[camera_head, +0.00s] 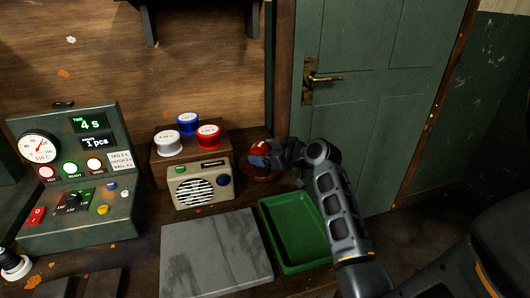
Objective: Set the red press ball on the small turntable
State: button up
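A small red ball (260,149) shows at my gripper (262,158), just right of the radio. The gripper's bluish fingertips overlap it and hide part of it. Under it is a low round reddish-brown disc, which looks like the small turntable (262,177). The gripper comes in from the right, over the disc. I cannot tell whether the ball touches the disc or is held just above it, nor whether the fingers are closed on it.
A beige radio (202,187) stands close left of the disc. White, blue and red tubs (208,136) sit on a wooden box behind. A green tray (297,233) and a grey slab (214,256) lie in front. A control panel (75,175) stands at left.

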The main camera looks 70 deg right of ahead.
jog(key=shift+o, duration=1.3)
jog(key=shift+r, duration=0.1)
jog(key=shift+s+r, duration=0.1)
jog(key=b+v, duration=0.1)
jog(key=v, duration=1.1)
jog(key=shift+c, duration=0.3)
